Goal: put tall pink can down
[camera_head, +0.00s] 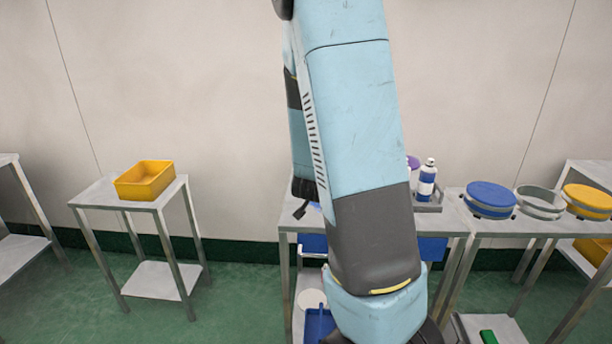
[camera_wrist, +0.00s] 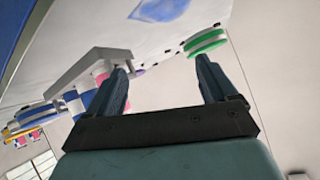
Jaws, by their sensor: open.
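My gripper (camera_wrist: 163,82) shows in the wrist view with its two dark fingers spread wide. It is open, with nothing held between the fingers. A pink and white object (camera_wrist: 101,75) shows just left of the left finger, by a grey tray (camera_wrist: 88,68). It may be the tall pink can, but it is partly hidden and I cannot tell for sure. In the head view I cannot make out a pink can. My arm covers the middle of that view, and my gripper cannot be made out there.
In the head view, a blue and white bottle (camera_head: 427,180) and a purple-topped item (camera_head: 413,162) stand at a grey tray (camera_head: 432,207) on the middle table. A yellow bin (camera_head: 145,181) sits on the left stand.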

